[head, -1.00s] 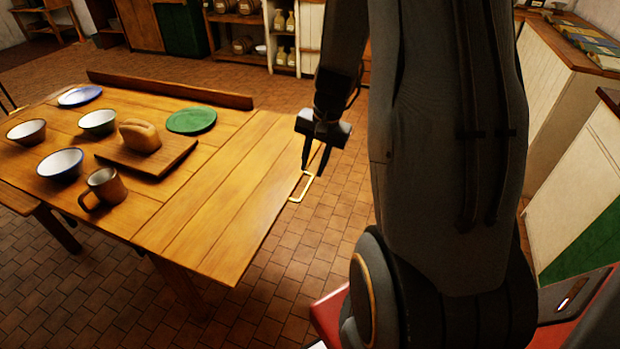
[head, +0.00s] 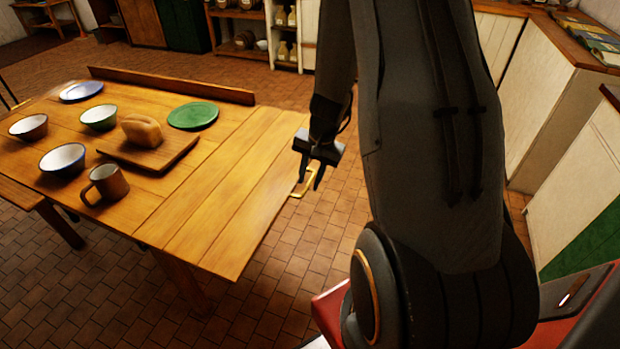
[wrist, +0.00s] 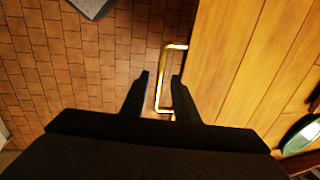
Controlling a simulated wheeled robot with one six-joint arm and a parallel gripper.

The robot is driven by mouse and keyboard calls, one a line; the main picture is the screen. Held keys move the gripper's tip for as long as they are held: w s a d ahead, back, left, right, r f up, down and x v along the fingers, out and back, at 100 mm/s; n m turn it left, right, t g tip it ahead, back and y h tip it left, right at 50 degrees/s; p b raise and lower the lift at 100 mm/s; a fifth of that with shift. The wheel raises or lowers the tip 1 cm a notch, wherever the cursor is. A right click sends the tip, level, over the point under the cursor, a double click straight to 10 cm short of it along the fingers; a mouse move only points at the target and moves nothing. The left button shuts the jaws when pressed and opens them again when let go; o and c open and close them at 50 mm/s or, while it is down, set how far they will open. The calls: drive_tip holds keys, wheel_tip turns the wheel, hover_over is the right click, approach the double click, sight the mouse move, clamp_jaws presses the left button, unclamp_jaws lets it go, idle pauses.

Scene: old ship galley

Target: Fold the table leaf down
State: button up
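The table leaf (head: 225,210) is the near right end of the wooden table and stands level with the rest of the top. It also shows at the right of the wrist view (wrist: 235,60). A brass pull handle (head: 304,186) sticks out from the leaf's outer edge. My gripper (head: 309,178) is at the handle, with its fingers pointing down.
On the fixed top stand a bread board (head: 178,156) with a loaf (head: 142,130), a mug (head: 106,184), several bowls, a green plate (head: 194,115) and a blue-rimmed plate (head: 82,91). A bench (head: 22,188) is at left. The tiled floor beside the leaf is clear.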

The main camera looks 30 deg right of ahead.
clamp_jaws()
drive_tip(key=shift+f, duration=0.1)
